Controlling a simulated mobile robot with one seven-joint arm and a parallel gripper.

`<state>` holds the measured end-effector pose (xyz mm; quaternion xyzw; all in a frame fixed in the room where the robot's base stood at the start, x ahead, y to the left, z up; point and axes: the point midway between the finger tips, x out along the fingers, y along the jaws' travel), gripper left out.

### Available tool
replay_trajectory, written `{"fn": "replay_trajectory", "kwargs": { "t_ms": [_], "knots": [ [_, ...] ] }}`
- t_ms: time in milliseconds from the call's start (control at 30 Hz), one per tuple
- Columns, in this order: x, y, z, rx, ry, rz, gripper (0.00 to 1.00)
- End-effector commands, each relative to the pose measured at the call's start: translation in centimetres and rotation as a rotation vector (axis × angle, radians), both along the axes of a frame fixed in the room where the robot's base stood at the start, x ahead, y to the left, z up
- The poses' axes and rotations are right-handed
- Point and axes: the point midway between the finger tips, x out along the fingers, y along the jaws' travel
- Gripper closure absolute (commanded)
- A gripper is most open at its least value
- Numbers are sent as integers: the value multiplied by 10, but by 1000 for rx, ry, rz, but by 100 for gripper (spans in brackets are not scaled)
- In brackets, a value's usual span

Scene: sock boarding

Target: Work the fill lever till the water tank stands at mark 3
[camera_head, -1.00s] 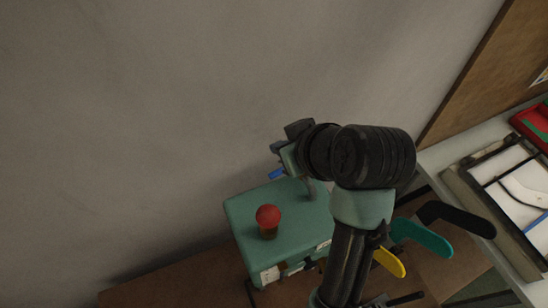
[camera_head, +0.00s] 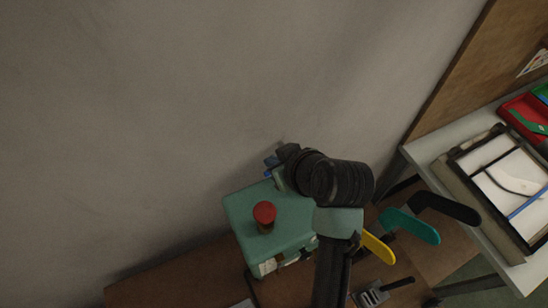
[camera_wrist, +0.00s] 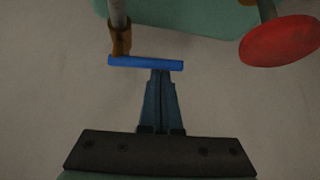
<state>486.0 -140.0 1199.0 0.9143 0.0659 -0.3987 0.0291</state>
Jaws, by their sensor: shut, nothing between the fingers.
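A green box (camera_head: 245,222) with a red knob (camera_head: 264,212) on top stands against the wall in the head view. A blue bar handle (camera_head: 268,173) shows at its back edge. In the wrist view the blue bar (camera_wrist: 145,63) lies crosswise on the end of a grey rod with a brown fitting, and the red knob (camera_wrist: 280,41) is at the upper right. My gripper (camera_wrist: 161,74) is shut and empty; its fingertips are at the bar, touching or nearly so. It also shows in the head view (camera_head: 271,162). No tank level or mark is readable.
A grey table (camera_head: 420,150) at the right bears a framed white panel (camera_head: 510,185) and a red tray (camera_head: 525,118). The wall is close behind the box.

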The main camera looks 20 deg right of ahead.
Motion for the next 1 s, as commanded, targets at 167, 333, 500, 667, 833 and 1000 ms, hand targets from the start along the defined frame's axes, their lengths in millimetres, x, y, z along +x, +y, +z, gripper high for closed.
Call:
{"fn": "replay_trajectory", "kwargs": {
  "t_ms": [167, 333, 500, 667, 833, 1000],
  "knots": [
    [-6, -1, 0, 2, 1, -1, 100],
    [-16, -4, 0, 1, 1, -1, 100],
    [-16, -4, -2, 1, 1, -1, 100],
    [-14, -3, -1, 1, 1, 0, 100],
    [-1, 4, 6, 0, -1, 4, 100],
    [0, 3, 19, -3, -7, -5, 100]
  ]
}}
